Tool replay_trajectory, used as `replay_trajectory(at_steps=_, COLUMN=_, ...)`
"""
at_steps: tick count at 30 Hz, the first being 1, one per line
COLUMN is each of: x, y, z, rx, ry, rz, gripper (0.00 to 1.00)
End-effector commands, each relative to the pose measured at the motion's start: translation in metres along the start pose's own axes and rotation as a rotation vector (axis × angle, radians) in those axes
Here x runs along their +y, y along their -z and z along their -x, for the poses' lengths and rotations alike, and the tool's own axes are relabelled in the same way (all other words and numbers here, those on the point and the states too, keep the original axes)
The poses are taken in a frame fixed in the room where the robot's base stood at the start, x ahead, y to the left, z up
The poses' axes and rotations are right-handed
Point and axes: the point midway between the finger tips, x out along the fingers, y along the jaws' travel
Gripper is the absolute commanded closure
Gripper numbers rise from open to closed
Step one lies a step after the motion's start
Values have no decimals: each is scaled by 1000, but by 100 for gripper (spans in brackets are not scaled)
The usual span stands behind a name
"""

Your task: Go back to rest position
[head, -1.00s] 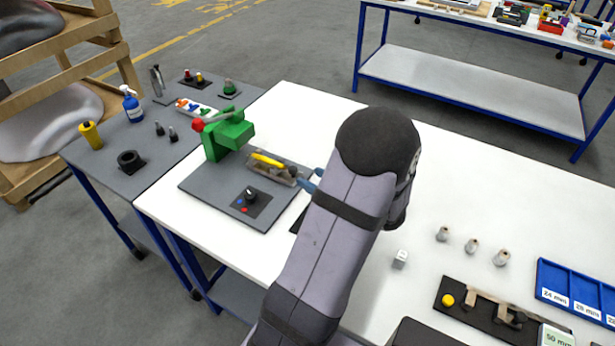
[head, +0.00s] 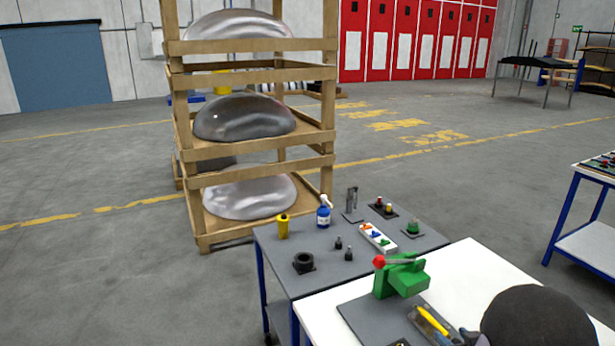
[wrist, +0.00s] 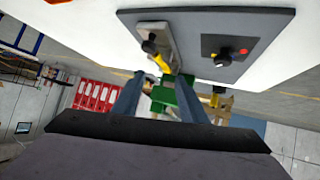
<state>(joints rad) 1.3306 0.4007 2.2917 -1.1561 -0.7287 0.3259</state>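In the wrist view my gripper (wrist: 160,80) shows two blue-grey fingers standing well apart, with nothing seen held between them. Beyond the fingers are a green toggle clamp (wrist: 170,98) and a yellow-handled tool (wrist: 160,62) by a grey plate (wrist: 255,18). In the head view my arm's dark rounded joint (head: 538,322) is at the bottom right corner, right of the green clamp (head: 402,277) and the yellow tool (head: 432,320). The fingers are mostly hidden or cut off there; only a small bluish part shows beside the joint.
A white table (head: 475,262) carries the grey plate (head: 362,315). A grey side table (head: 285,265) holds a blue bottle (head: 324,212), a yellow cylinder (head: 283,227), a black ring (head: 303,262) and small parts. A wooden rack (head: 262,157) with grey nosecones stands behind. Another bench (head: 590,247) is at the right.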

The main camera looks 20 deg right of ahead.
Motion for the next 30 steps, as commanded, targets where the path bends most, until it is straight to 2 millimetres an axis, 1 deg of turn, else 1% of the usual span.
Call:
replay_trajectory(at_steps=1, x=-16, y=24, z=2, rx=-34, ry=-1, rz=28, gripper=61)
replay_trajectory(at_steps=3, x=-36, y=40, z=1, rx=-93, ry=-13, rz=53, gripper=61)
replay_trajectory(at_steps=5, x=-55, y=51, z=4, rx=-145, ry=-19, rz=72, gripper=61)
replay_trajectory(at_steps=8, x=-90, y=65, z=14, rx=-233, ry=-18, rz=99, gripper=61)
replay_trajectory(at_steps=9, x=-106, y=69, z=20, rx=-270, ry=-14, rz=109, gripper=61)
replay_trajectory(at_steps=11, x=-130, y=74, z=32, rx=-327, ry=-2, rz=123, gripper=61)
replay_trajectory(at_steps=12, x=-146, y=76, z=42, rx=-366, ry=9, rz=133, gripper=61)
replay_trajectory(at_steps=14, x=-172, y=78, z=58, rx=-426, ry=30, rz=148, gripper=61)
replay_trajectory(at_steps=15, x=-189, y=77, z=71, rx=-467, ry=47, rz=158, gripper=61)
replay_trajectory(at_steps=17, x=-215, y=76, z=93, rx=-531, ry=78, rz=176, gripper=61)
replay_trajectory(at_steps=18, x=-232, y=73, z=109, rx=-574, ry=101, rz=187, gripper=61)
replay_trajectory(at_steps=20, x=-255, y=69, z=134, rx=-637, ry=138, rz=209, gripper=61)
replay_trajectory(at_steps=21, x=-269, y=65, z=150, rx=-678, ry=163, rz=221, gripper=61)
replay_trajectory(at_steps=23, x=-287, y=59, z=175, rx=-736, ry=201, rz=242, gripper=61)
replay_trajectory(at_steps=24, x=-298, y=55, z=190, rx=-772, ry=225, rz=254, gripper=61)
replay_trajectory(at_steps=27, x=-317, y=46, z=223, rx=-846, ry=275, rz=284, gripper=61)
replay_trajectory(at_steps=30, x=-328, y=39, z=245, rx=-895, ry=309, rz=302, gripper=61)
